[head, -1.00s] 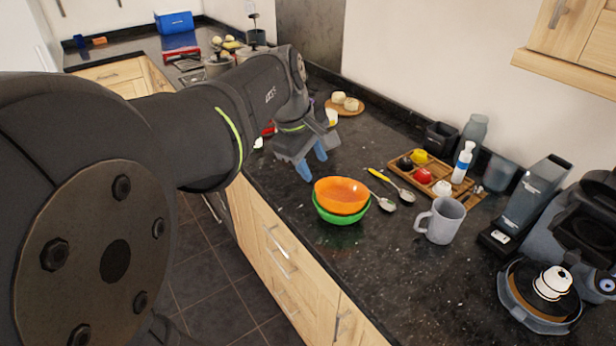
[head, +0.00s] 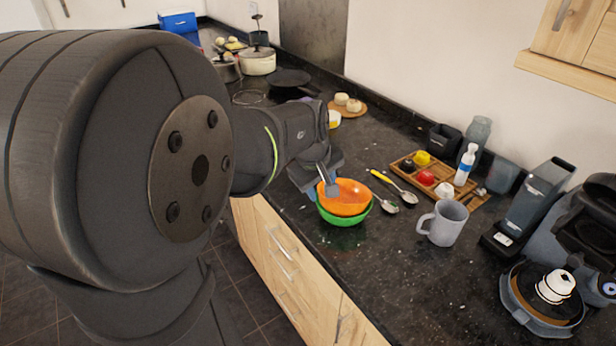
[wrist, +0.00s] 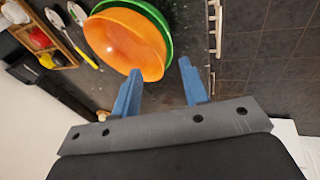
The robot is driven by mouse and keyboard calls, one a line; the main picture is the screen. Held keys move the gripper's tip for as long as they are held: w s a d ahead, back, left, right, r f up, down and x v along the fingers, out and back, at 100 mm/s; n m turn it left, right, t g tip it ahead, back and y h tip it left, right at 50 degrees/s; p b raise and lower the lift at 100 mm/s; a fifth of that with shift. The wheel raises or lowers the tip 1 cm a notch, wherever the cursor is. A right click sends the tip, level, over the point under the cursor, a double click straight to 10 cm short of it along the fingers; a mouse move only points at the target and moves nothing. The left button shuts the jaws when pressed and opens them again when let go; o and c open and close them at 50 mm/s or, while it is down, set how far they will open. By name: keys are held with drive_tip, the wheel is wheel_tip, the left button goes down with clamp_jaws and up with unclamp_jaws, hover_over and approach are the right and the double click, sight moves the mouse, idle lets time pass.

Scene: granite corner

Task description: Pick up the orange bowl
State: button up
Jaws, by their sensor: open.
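The orange bowl (head: 346,196) sits nested in a green bowl (head: 343,218) on the dark granite counter, near its front edge. In the head view my gripper (head: 325,186) is at the left rim of the orange bowl, with one blue finger overlapping it. In the wrist view the orange bowl (wrist: 126,42) lies just past the left fingertip, with the green bowl (wrist: 160,22) rim behind it. My gripper (wrist: 160,76) is open and nothing is between its fingers. Whether a finger touches the bowl cannot be told.
Two spoons (head: 398,190) lie right of the bowls, and a grey mug (head: 443,222) stands farther right. A wooden tray (head: 466,200) with small items is behind. The counter's front edge is close to the bowls, with floor (wrist: 262,60) beyond.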

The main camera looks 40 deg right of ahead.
sight(325, 199)
drive_tip(key=x, duration=0.5)
drive_tip(key=shift+s+f, duration=0.15)
drive_tip(key=shift+s, duration=0.1)
clamp_jaws()
